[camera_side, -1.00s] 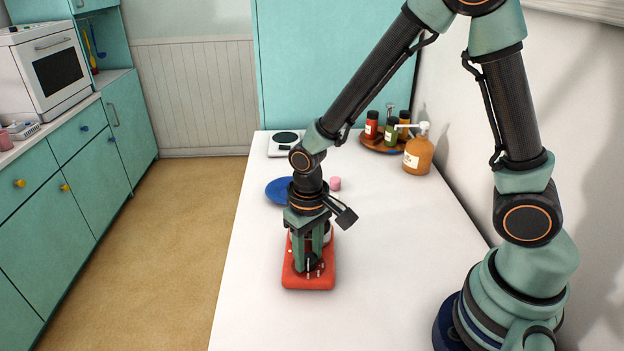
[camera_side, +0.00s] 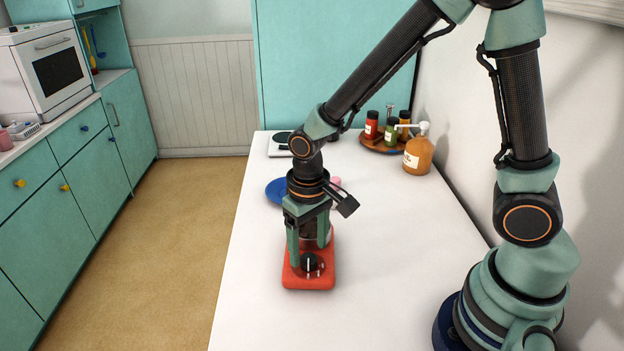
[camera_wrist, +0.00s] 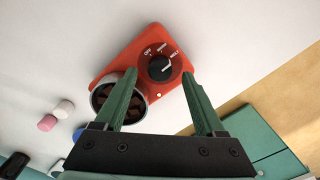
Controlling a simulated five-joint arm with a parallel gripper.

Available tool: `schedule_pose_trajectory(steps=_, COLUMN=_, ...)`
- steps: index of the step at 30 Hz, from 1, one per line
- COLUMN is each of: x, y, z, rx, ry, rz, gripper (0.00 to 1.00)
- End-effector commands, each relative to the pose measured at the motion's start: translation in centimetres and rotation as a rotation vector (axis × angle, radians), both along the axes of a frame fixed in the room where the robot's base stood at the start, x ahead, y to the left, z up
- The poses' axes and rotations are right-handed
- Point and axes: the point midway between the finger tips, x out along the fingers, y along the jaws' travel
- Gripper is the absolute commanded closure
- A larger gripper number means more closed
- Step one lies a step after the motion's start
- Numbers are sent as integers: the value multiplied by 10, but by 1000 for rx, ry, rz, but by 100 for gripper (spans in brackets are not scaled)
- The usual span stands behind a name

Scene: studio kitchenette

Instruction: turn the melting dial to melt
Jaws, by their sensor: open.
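The red melting unit (camera_side: 309,283) lies on the white counter, with its black dial (camera_side: 310,262) on top. In the wrist view the dial (camera_wrist: 159,67) has OFF, WARM and MELT printed around it, and its white mark points to the upper right, toward MELT. A round pot (camera_wrist: 101,94) of dark brown pieces sits in the unit, partly behind one finger. My gripper (camera_side: 309,255) is open and empty. In the wrist view its fingertips (camera_wrist: 160,74) are apart on either side of the dial, with gaps; it appears raised above the unit.
A blue plate (camera_side: 277,190), a pink piece (camera_wrist: 47,123) and a white piece (camera_wrist: 64,106) lie behind the unit. A scale (camera_side: 278,150) stands farther back. A bottle tray (camera_side: 370,147) and an amber pump bottle (camera_side: 418,156) stand back right. The front counter is clear.

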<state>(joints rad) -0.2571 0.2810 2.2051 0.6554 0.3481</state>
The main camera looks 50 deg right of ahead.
Motion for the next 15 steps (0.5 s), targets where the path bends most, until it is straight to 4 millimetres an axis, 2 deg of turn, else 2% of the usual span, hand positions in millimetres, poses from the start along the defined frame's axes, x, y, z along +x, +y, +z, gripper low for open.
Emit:
schedule_pose_trajectory(steps=9, x=2, y=0, z=65, rx=1, ry=-7, rz=0, gripper=28)
schedule_pose_trajectory(steps=15, x=1, y=0, z=90, rx=1, ry=-3, rz=-1, gripper=28)
